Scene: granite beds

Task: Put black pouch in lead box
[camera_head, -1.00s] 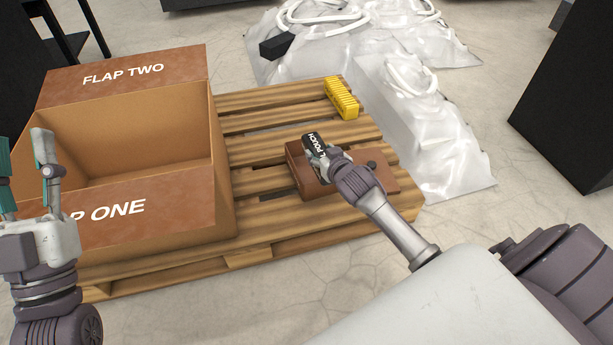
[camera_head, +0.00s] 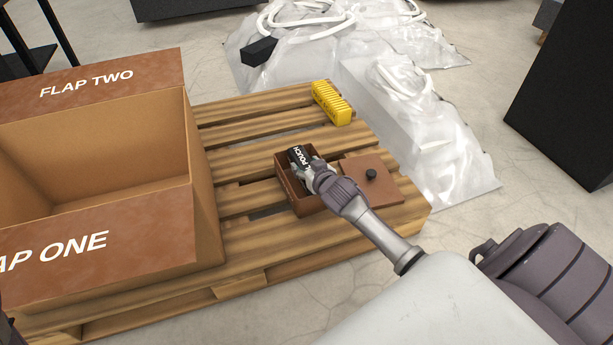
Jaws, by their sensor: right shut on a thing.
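The lead box (camera_head: 296,199) seems to be the small brown open box on the wooden pallet. Its brown lid (camera_head: 384,189) with a black knob lies beside it on the right. My right gripper (camera_head: 305,167) is shut on the black pouch (camera_head: 299,156), which has white "POUCH" lettering. The pouch is at the box's opening, toward its far side; I cannot tell whether it touches the floor of the box. My gripper and wrist hide part of the box's inside. My left gripper is not in view.
A large cardboard box (camera_head: 120,236) with flaps marked "FLAP ONE" and "FLAP TWO" stands open on the left of the pallet (camera_head: 250,233). A yellow ribbed item (camera_head: 331,103) lies at the back. Plastic-covered heaps (camera_head: 420,130) with white hoses are behind the pallet.

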